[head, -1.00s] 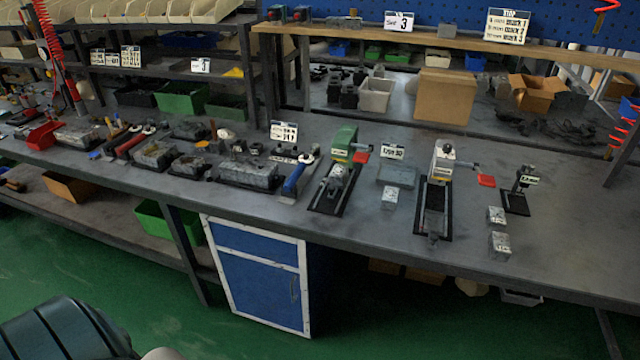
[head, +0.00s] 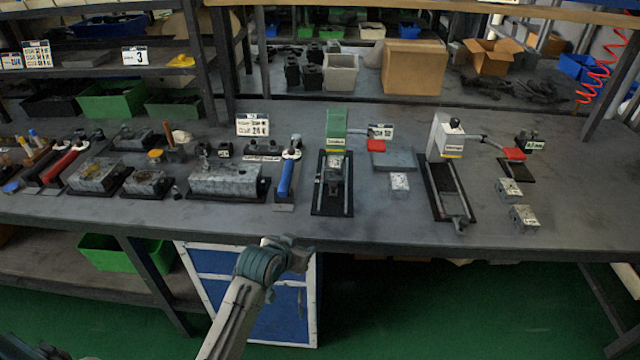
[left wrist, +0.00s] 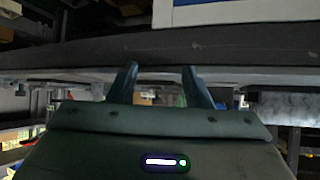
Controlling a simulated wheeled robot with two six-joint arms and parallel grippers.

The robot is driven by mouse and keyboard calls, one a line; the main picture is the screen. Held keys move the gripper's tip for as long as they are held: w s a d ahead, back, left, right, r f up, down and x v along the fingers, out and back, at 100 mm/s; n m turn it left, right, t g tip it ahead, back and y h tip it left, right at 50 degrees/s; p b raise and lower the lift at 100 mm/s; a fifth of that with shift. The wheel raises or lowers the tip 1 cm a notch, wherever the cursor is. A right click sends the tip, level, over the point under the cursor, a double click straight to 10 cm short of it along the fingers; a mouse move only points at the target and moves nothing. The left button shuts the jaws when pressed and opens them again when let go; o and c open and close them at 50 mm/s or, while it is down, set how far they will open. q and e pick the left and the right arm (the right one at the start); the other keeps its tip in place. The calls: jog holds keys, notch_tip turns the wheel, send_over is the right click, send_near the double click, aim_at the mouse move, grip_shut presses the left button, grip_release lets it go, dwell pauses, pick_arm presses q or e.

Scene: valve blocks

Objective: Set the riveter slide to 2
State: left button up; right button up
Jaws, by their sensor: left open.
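Two bench machines with slide rails stand on the workbench, and their labels are too small to tell which is the riveter. The green machine (head: 337,122) has a red-ended lever and a block on its black rail base (head: 332,195). The grey-white machine (head: 443,137) has a black knob, a red-ended lever and a longer rail base (head: 438,190). My left gripper (head: 298,254) is in front of the bench's front edge, below and left of the green machine, touching neither. In the left wrist view its two fingers (left wrist: 160,85) are apart with nothing between them. My right gripper is not in view.
The workbench (head: 400,228) carries a blue-handled tool (head: 286,178) left of the green machine, a flat grey plate (head: 393,159), and small labelled blocks (head: 524,218) at right. A blue cabinet (head: 225,290) stands under the bench. Shelf posts rise behind.

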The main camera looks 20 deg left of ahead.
aim_at(333, 185)
pick_arm(q)
jog(key=w+r+t, duration=0.1)
jog(key=w+r, duration=0.1)
jog(key=w, duration=0.1)
jog(key=w+r+t, duration=0.1)
jog(key=w+r, duration=0.2)
jog(key=w, duration=0.1)
jog(key=w+r+t, duration=0.1)
jog(key=w+r, duration=0.2)
jog(key=shift+w+d+h, duration=0.1)
jog(key=shift+w+h, duration=0.2)
jog(key=shift+w+d, duration=0.15)
jog(key=shift+w, duration=0.5)
jog(key=p+x, duration=0.1)
jog(key=x, duration=0.8)
jog(key=shift+w+f, duration=0.2)
jog(key=shift+f, duration=0.05)
grip_shut()
